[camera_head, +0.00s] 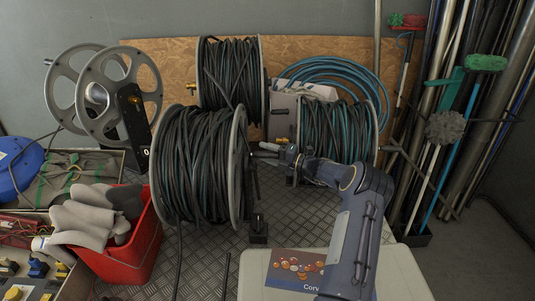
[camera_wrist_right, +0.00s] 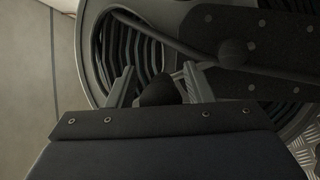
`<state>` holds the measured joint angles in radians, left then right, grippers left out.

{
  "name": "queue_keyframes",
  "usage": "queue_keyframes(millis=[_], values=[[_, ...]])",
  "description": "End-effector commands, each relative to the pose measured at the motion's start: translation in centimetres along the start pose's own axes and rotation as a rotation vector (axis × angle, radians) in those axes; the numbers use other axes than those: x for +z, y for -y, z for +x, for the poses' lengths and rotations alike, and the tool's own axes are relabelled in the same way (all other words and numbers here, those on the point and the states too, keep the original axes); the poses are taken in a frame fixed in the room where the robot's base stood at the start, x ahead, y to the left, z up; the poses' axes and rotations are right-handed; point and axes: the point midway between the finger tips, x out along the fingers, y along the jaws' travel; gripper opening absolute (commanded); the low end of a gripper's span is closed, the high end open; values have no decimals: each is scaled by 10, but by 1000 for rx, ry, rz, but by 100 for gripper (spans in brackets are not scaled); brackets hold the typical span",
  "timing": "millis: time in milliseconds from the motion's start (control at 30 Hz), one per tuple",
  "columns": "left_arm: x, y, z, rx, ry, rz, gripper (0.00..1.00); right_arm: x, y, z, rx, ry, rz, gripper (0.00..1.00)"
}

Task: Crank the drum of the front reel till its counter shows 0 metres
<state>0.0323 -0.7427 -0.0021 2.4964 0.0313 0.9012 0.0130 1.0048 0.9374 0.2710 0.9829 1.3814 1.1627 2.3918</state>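The front reel (camera_head: 200,165) stands on the chequered metal plate, wound with dark and some teal hose. Its grey flange faces right, with a black upright support (camera_head: 256,205) beside it. My right gripper (camera_head: 266,151) reaches in from the right at the flange's side. In the right wrist view its two fingers (camera_wrist_right: 158,84) are apart, with a dark rounded knob (camera_wrist_right: 157,94) between them and gaps on both sides. The flange, hose and a dark plate fill the background there. My left gripper is out of view.
Other reels stand behind (camera_head: 230,75), at the right (camera_head: 340,130) and empty at the left (camera_head: 118,95). A red bin (camera_head: 120,260) with grey gloves sits at front left. A pale table with a card (camera_head: 298,268) lies below my right arm. Poles lean at right.

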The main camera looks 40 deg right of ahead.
Motion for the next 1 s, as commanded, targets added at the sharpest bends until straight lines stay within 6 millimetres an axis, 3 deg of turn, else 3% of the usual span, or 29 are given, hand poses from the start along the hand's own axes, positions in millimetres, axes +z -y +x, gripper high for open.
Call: queue_keyframes(millis=[233,633,1000], values=[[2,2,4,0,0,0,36,0,2,-11,-2,1,1,47],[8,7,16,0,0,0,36,0,2,-72,-1,1,0,47],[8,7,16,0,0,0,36,0,0,-78,0,0,1,47]])
